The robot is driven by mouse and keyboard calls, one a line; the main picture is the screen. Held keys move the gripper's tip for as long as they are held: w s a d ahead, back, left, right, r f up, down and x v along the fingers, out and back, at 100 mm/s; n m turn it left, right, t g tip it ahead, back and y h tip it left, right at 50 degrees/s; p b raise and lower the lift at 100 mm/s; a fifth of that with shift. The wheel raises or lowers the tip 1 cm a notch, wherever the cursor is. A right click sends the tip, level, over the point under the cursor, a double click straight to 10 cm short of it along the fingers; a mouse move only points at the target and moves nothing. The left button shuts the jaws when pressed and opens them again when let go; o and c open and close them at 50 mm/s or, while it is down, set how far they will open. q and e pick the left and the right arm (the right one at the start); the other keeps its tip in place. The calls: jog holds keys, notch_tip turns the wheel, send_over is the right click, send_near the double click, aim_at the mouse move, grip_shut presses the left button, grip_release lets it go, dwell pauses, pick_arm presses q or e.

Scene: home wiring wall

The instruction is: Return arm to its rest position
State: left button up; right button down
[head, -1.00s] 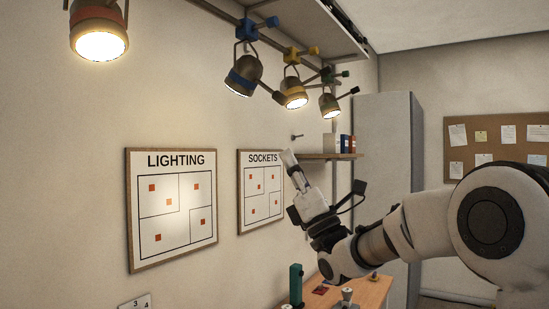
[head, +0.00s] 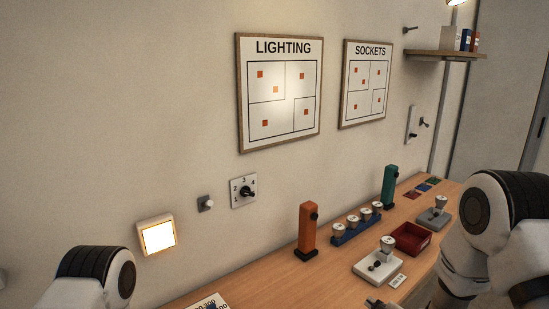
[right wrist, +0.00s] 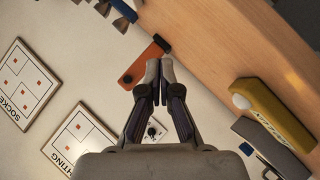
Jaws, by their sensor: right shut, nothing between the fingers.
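My right gripper (right wrist: 158,80) shows in the right wrist view with its two fingers together and nothing between them. Behind its tips are the orange block (right wrist: 145,62) and the wall. In the head view my right arm comes in at the right edge, bent down over the bench, and its gripper is mostly cut off by the bottom edge. My left arm shows only as a rounded joint at the lower left, and the left gripper is out of the picture.
The wooden bench (head: 272,286) carries an orange post (head: 308,230), a green post (head: 389,187), a red tray (head: 411,238) and several small fittings. A lit square lamp (head: 157,236), a rotary switch (head: 246,191) and the LIGHTING (head: 280,88) and SOCKETS (head: 366,84) boards are on the wall.

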jog(key=s+f+m+g+h, duration=0.1)
jog(key=s+f+m+g, duration=0.6)
jog(key=s+f, duration=1.05)
jog(key=s+f+m+g, duration=0.3)
jog(key=s+m+g, duration=0.2)
jog(key=s, duration=1.3)
jog(key=shift+s+d+g+h, duration=0.25)
jog(key=shift+d+g+h, duration=0.05)
jog(key=shift+d+g, duration=0.15)
